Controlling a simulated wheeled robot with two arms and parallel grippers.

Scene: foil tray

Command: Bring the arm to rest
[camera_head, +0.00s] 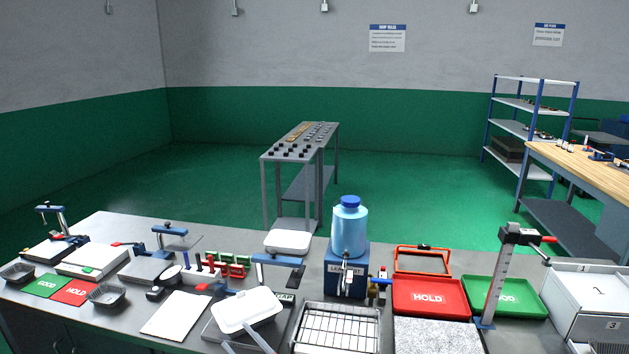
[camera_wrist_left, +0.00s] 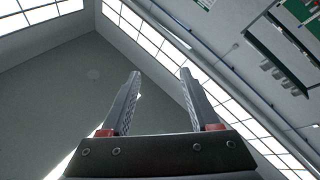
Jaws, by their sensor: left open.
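My left gripper (camera_wrist_left: 163,105) is open in the left wrist view, with its two fingers apart and nothing between them. Only ceiling, wall and windows show beyond it, so it points upward, away from the bench. In the head view, what look like its pale fingertips (camera_head: 243,343) show at the bottom edge, in front of a white lidded container (camera_head: 246,310). Most of that arm is out of the picture. One dark foil tray (camera_head: 106,296) sits beside the red HOLD mat (camera_head: 75,291), another (camera_head: 17,272) beside the green GOOD mat (camera_head: 45,285). My right gripper is not in view.
The grey bench holds a wire rack (camera_head: 337,328), a blue-capped bottle (camera_head: 349,228) on a dispenser, a red HOLD tray (camera_head: 430,297), a green tray (camera_head: 503,297) and an upright post (camera_head: 494,278). A white sheet (camera_head: 176,314) lies left of the white container.

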